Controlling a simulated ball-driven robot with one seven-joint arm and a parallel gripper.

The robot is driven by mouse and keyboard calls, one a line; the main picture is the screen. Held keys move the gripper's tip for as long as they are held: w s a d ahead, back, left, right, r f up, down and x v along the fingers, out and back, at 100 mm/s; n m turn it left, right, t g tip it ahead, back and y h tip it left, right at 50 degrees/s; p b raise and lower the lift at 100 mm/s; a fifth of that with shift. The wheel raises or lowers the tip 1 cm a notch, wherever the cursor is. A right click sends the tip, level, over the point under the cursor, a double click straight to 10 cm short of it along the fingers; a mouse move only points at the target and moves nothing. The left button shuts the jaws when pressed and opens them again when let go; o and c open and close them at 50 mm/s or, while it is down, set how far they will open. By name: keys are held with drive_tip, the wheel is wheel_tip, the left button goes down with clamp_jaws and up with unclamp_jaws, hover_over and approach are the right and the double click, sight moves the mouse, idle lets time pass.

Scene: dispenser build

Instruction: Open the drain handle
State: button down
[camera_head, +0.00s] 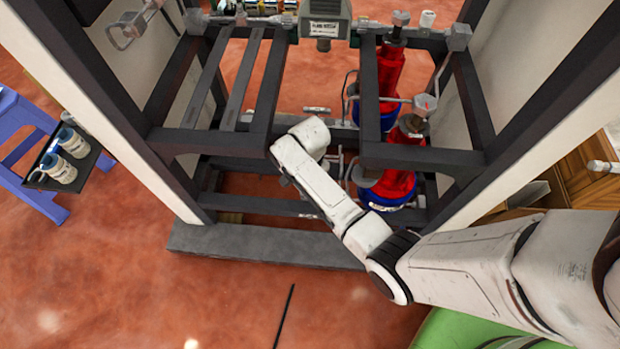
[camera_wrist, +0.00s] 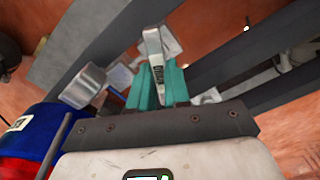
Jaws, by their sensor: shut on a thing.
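In the wrist view, a pale metal handle (camera_wrist: 153,45) with dark lettering stands between the teal fingers of my gripper (camera_wrist: 158,82). The fingers are shut on it, one on each side, and its upper end sticks out beyond them. Pale metal fittings lie just behind the handle, partly covered by the fingers. In the head view my arm reaches between the dark frame's bars, and its links hide my gripper and the handle.
The dark metal frame (camera_head: 265,240) surrounds my arm, with bars close on both sides. Red and blue canisters (camera_head: 392,185) stand right of my arm. A grey metal knob (camera_wrist: 83,86) is left of my fingers. A blue stool (camera_head: 30,150) and a black tray (camera_head: 92,158) with white containers stand left.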

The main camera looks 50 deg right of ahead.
drive_tip(key=n+p, duration=0.2)
drive_tip(key=shift+r+p, duration=0.25)
drive_tip(key=shift+p, duration=0.1)
drive_tip(key=shift+f+n+p, duration=0.15)
drive_tip(key=shift+n+p, duration=0.3)
drive_tip(key=shift+n, duration=0.5)
drive_tip(key=shift+f+n+p, duration=0.15)
drive_tip(key=shift+n+p, duration=0.3)
drive_tip(key=shift+n, duration=0.5)
drive_tip(key=c, duration=1.1)
unclamp_jaws()
drive_tip(key=shift+r, duration=0.15)
wheel_tip(320, 180, up, 10)
drive_tip(key=p, duration=0.4)
drive_tip(key=shift+r, duration=0.25)
